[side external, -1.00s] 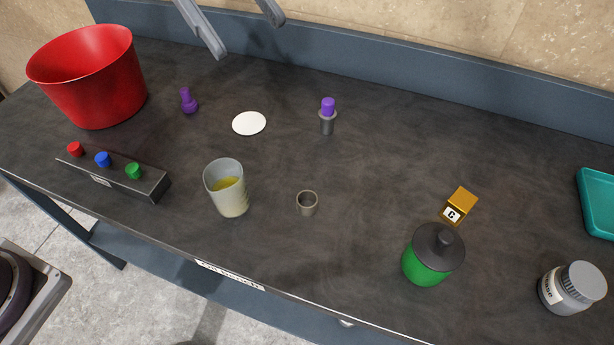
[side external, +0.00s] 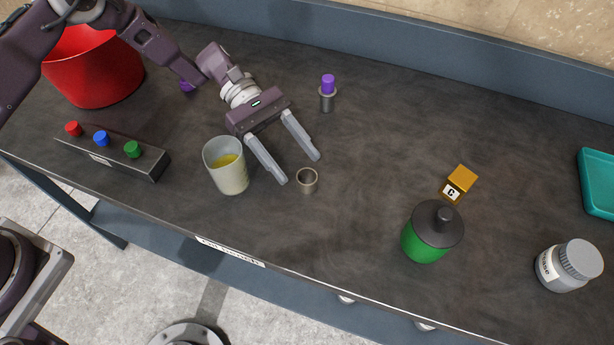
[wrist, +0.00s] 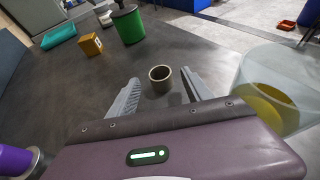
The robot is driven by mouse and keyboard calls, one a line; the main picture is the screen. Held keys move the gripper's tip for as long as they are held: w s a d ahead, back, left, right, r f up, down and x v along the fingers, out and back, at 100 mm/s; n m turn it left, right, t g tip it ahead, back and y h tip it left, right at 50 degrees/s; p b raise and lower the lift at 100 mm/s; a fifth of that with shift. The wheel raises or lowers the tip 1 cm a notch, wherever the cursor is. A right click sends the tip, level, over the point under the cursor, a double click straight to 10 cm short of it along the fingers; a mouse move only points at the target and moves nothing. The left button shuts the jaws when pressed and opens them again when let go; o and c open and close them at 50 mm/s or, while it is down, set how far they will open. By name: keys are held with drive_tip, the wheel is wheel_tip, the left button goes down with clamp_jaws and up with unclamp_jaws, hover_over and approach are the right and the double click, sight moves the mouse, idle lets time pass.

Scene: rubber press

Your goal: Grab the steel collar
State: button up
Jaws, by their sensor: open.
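The steel collar (side external: 307,188) is a small hollow grey-brown ring standing upright on the dark bench, open end up. In the wrist view the collar (wrist: 160,87) shows between the two fingertips, near their ends. My gripper (side external: 300,170) is open and empty, its fingers pointing at the collar from the upper left. In the wrist view my gripper (wrist: 159,80) has one finger on each side of the collar, with dark bench visible between. I cannot tell how high the fingertips are above the bench.
A glass of yellow liquid (side external: 228,177) stands close beside my left finger. A purple-topped grey cylinder (side external: 327,101) stands behind. A green jar (side external: 424,245), an orange block (side external: 460,182) and a white-labelled bottle (side external: 560,272) stand right. A button box (side external: 120,160) is left.

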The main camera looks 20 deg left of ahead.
drive_tip(key=x, duration=0.2)
drive_tip(key=shift+s+d+f, duration=0.15)
drive_tip(key=shift+d, duration=0.2)
clamp_jaws()
